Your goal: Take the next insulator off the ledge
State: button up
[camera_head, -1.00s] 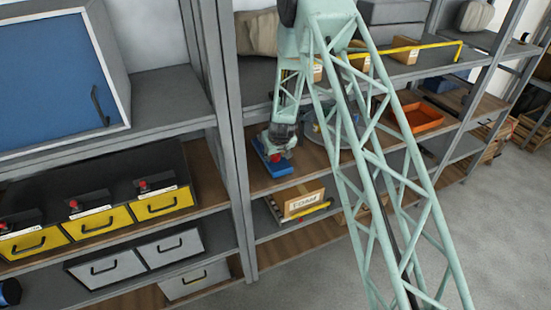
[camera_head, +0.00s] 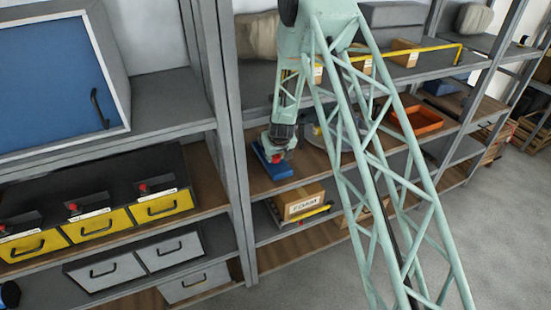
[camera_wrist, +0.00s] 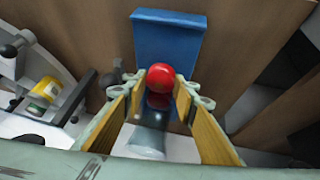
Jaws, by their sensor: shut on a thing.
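A red ball-topped piece (camera_wrist: 160,77), which I take for the insulator, sits between my two finger pads in the wrist view. My gripper (camera_wrist: 160,92) is shut on it, a pad on either side. Its lower part is dark and partly hidden by the pads. A blue block (camera_wrist: 167,42) stands just beyond the red ball. In the head view my gripper (camera_head: 277,153) is low over the blue block (camera_head: 272,169) on the middle wooden shelf. Only a small red spot of the piece shows there. I cannot tell whether the piece touches the block.
An upright shelf post (camera_head: 232,150) stands close left of my gripper. An orange tray (camera_head: 416,120) lies to the right on the same shelf. A cardboard box marked FOAM (camera_head: 300,203) is on the shelf below. A yellow rail (camera_head: 420,47) edges the shelf above.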

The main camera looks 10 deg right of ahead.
jog(key=shift+r, duration=0.25)
jog(key=s+b, duration=0.1)
jog(key=s, duration=0.5)
jog(key=s+a+b, duration=0.1)
jog(key=s, duration=0.5)
jog(key=s+b, duration=0.1)
jog(key=s, duration=0.5)
jog(key=shift+a, duration=0.25)
jog(key=shift+c, duration=0.2)
jog(key=shift+f, duration=0.1)
